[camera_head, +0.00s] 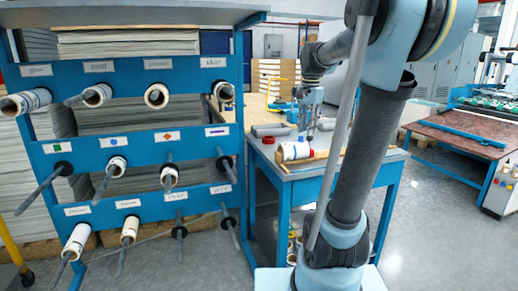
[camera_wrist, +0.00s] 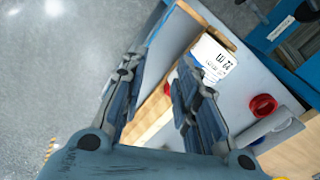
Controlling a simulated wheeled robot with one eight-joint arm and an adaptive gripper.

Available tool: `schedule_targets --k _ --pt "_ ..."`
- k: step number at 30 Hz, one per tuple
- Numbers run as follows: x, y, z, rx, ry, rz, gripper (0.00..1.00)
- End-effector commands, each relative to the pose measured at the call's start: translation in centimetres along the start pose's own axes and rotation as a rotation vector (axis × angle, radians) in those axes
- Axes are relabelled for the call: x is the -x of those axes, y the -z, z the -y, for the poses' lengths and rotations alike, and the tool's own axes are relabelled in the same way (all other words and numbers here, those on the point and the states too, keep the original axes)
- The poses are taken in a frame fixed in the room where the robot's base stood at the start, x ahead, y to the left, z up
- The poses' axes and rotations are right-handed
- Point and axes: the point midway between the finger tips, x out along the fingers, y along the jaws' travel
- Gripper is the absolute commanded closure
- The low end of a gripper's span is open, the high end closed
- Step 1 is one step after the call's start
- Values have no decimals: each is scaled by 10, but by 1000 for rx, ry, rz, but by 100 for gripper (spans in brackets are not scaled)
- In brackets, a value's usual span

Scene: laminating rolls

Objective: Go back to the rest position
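My gripper (camera_head: 309,132) hangs fingers-down above the small blue-framed table (camera_head: 335,167), behind my upright arm column. In the wrist view my gripper (camera_wrist: 158,70) has its two fingers spread apart with nothing between them.
A blue rack (camera_head: 120,140) at the left carries several rolls on pegs, some pegs bare. A red ring (camera_wrist: 262,106) and a grey cylinder (camera_wrist: 265,125) lie on the table. A machine with a brown top (camera_head: 460,131) stands right. The floor (camera_head: 425,225) at right is clear.

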Motion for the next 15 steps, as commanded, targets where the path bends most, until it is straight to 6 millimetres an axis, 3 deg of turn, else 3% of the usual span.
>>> schedule_targets --k 15 --pt "-97 -93 -108 469 43 -59 72"
